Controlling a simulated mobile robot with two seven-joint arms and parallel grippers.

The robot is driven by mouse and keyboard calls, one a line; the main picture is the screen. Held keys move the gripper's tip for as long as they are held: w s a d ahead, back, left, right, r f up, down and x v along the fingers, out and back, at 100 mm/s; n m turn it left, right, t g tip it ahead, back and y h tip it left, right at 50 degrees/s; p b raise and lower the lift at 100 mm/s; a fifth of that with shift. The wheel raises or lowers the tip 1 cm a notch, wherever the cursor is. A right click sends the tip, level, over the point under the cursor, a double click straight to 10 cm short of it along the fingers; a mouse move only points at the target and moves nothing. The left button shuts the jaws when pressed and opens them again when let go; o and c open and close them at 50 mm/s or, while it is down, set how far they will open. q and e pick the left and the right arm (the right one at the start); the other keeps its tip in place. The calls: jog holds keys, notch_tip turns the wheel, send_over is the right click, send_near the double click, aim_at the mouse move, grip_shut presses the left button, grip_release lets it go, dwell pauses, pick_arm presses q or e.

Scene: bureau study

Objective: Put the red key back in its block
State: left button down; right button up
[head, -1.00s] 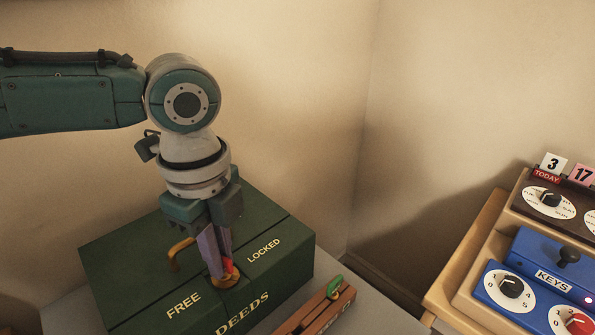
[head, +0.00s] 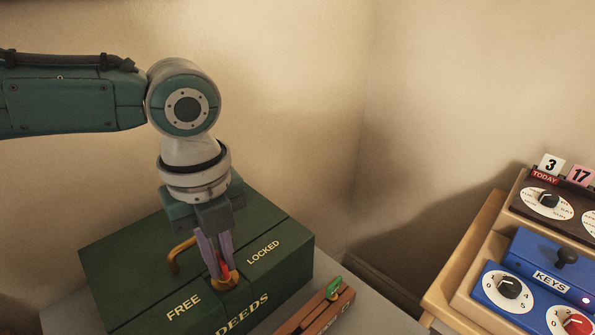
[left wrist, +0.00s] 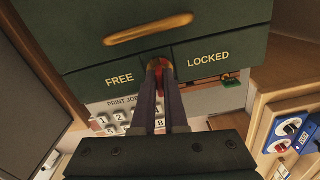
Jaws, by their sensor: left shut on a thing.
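The red key (head: 225,267) stands at the round brass lock (head: 232,281) on top of the green DEEDS box (head: 130,262), between the words FREE and LOCKED. My left gripper (head: 221,268) points down and is shut on the red key. The fingers hide most of the key. In the left wrist view the key's red part (left wrist: 158,64) shows between the fingertips. A brown wooden block (head: 318,312) lies in front of the box, with a green key (head: 334,288) at its far end. My right gripper is out of view.
A brass handle (head: 178,254) rises from the box close behind my gripper. A blue KEYS panel (head: 530,262) with dials stands at the right. Bare grey surface (head: 378,312) lies right of the wooden block. A keypad marked PRINT JOB (left wrist: 115,122) shows in the left wrist view.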

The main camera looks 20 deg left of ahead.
pick_arm(q)
jog(key=shift+m, duration=0.9)
